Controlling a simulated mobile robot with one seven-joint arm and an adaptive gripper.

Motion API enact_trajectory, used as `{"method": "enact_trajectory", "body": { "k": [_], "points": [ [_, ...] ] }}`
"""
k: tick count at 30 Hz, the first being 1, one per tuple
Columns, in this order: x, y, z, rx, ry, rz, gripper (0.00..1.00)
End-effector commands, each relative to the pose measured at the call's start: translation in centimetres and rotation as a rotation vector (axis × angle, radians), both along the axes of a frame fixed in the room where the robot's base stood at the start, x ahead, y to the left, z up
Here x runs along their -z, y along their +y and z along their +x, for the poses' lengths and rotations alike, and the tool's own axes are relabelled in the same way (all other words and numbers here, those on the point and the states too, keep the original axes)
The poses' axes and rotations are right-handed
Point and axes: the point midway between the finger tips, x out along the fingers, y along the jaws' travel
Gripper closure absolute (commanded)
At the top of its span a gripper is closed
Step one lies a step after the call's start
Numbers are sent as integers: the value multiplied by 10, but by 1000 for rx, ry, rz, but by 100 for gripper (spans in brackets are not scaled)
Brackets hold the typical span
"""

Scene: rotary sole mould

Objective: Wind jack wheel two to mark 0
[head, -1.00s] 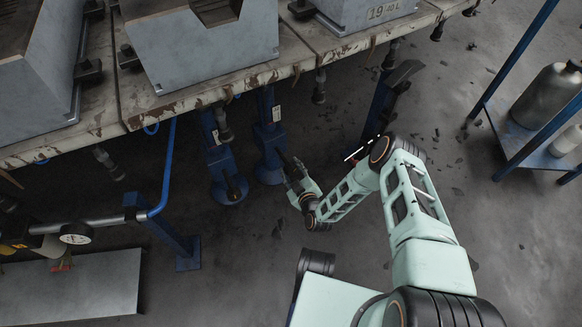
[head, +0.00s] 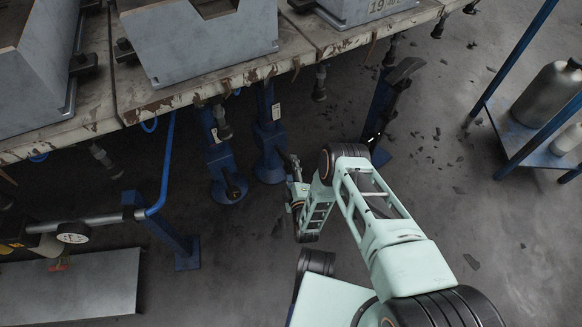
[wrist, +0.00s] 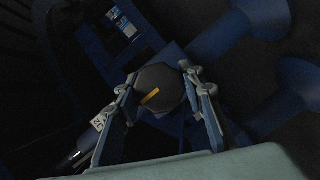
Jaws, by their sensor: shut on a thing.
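In the wrist view a dark, rounded hand wheel (wrist: 165,80) with a yellow-orange stripe on its face sits between my two fingers. My gripper (wrist: 159,84) is shut on this wheel, one finger at each side. A blue jack body lies behind it, with a small black and white scale (wrist: 120,22) at upper left; its reading is too small to tell. In the head view my gripper (head: 293,170) is low beside the right blue jack (head: 270,150); the wheel itself is hidden there. Another blue jack (head: 222,172) stands to its left.
The worn table (head: 200,97) carrying grey mould boxes (head: 205,50) is above the jacks, with clamps hanging under its edge. A blue rack (head: 530,140) with a grey bottle is at right.

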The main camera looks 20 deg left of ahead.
Motion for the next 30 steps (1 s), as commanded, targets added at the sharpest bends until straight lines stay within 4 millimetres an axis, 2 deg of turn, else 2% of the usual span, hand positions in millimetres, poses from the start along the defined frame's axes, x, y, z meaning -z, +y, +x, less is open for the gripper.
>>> {"method": "enact_trajectory", "body": {
  "k": [13,14,18,30],
  "points": [
    [-1,0,2,2,-11,-7,88],
    [-1,0,2,2,-11,-7,61],
    [-1,0,1,2,-9,-7,46],
    [-6,0,1,1,-8,-5,46]
  ]
}}
